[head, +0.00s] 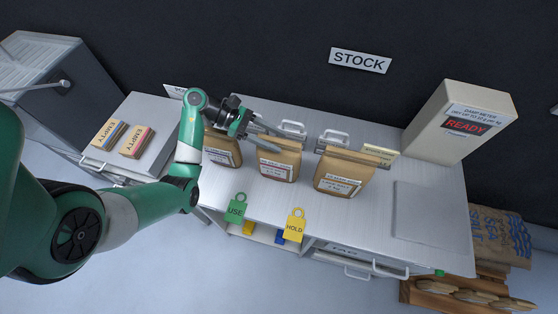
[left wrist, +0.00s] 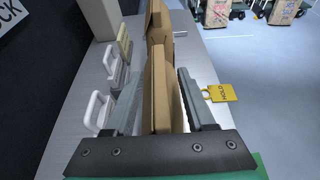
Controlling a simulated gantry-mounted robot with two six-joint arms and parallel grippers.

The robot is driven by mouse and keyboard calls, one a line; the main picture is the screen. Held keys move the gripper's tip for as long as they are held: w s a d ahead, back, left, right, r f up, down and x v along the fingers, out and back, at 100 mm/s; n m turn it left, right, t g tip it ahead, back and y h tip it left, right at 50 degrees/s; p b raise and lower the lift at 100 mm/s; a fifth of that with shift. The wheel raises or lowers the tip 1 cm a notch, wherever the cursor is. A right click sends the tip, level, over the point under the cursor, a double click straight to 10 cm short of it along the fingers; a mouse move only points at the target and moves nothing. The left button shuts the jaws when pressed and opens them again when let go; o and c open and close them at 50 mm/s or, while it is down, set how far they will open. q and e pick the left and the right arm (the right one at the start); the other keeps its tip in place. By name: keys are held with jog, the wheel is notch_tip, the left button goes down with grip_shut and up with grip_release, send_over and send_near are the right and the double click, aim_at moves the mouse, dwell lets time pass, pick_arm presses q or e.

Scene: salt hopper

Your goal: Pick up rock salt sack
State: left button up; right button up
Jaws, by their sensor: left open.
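Three brown paper sacks with labels stand in a row on the bench: a left sack (head: 222,149), a middle sack (head: 278,160) and a right sack (head: 342,172). Their labels are too small to read surely, so I cannot tell which is the rock salt sack. My left gripper (head: 287,141) is open at the top of the middle sack. In the left wrist view its fingers (left wrist: 157,78) are apart, on either side of a sack (left wrist: 160,95). Another sack stands beyond it. My right gripper is not in view.
A damp meter box (head: 462,122) reading READY stands at the back right. White handles (head: 293,128) are behind the sacks. A green USE tag (head: 237,208) and yellow HOLD tag (head: 295,225) hang at the front edge. The bench (head: 400,180) is clear right of the sacks.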

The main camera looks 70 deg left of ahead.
pick_arm(q)
jog(key=shift+w+d+f, duration=0.3)
jog(key=shift+w+d, duration=0.1)
jog(key=shift+w, duration=0.05)
jog(key=shift+c, duration=0.3)
grip_shut()
dwell(0.8)
jog(key=shift+r, duration=0.2)
